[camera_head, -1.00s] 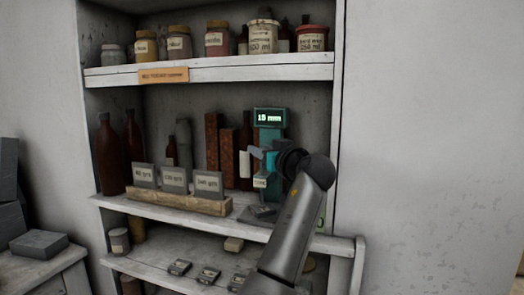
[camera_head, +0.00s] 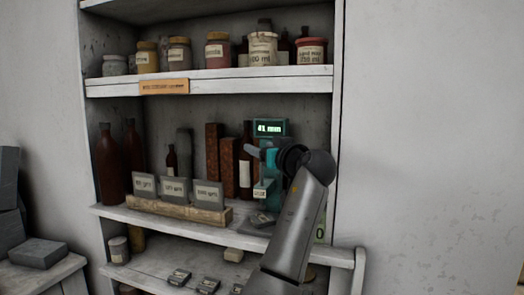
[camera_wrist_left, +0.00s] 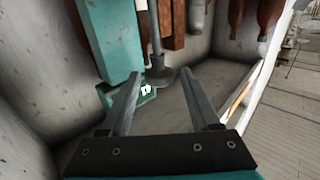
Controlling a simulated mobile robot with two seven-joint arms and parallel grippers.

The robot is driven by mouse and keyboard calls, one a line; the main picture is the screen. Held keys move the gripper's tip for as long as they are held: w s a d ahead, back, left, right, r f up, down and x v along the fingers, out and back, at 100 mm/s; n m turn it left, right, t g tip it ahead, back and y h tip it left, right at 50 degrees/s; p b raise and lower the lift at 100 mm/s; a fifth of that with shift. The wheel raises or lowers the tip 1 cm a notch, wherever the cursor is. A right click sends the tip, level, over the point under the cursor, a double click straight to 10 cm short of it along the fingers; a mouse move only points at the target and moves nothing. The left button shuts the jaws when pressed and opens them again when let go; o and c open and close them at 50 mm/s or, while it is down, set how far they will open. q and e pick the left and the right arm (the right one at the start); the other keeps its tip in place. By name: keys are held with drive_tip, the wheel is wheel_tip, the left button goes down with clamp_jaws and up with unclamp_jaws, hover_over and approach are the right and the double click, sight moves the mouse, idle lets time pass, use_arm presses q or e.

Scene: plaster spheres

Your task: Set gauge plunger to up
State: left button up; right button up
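The gauge (camera_head: 270,128) is a teal upright device on the middle shelf, and its lit display reads 41 mm. Its teal column also shows at the left of the left wrist view (camera_wrist_left: 108,40). The plunger (camera_wrist_left: 155,35) is a thin grey rod with a flared round foot, seen just ahead of and between my fingertips. My left gripper (camera_wrist_left: 161,76) is open, its two fingers apart. Whether either finger touches the plunger I cannot tell. In the head view, my left wrist hides much of the gauge's lower part. My right gripper is not in view.
Left of the gauge, a wooden rack (camera_head: 175,208) holds labelled grey blocks. Brown bottles (camera_head: 108,165) and rust-coloured bars (camera_head: 213,150) stand behind. Jars line the upper shelf (camera_head: 220,80). Small grey items lie on the lower shelf (camera_head: 150,268).

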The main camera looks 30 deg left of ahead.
use_arm(q)
drive_tip(key=shift+o, duration=0.2)
drive_tip(key=shift+f, duration=0.1)
drive_tip(key=shift+d, duration=0.1)
drive_tip(key=shift+s+d, duration=0.15)
drive_tip(key=shift+d, duration=0.1)
drive_tip(key=b+v, duration=0.3)
drive_tip(key=v, duration=1.1)
drive_tip(key=shift+d, duration=0.25)
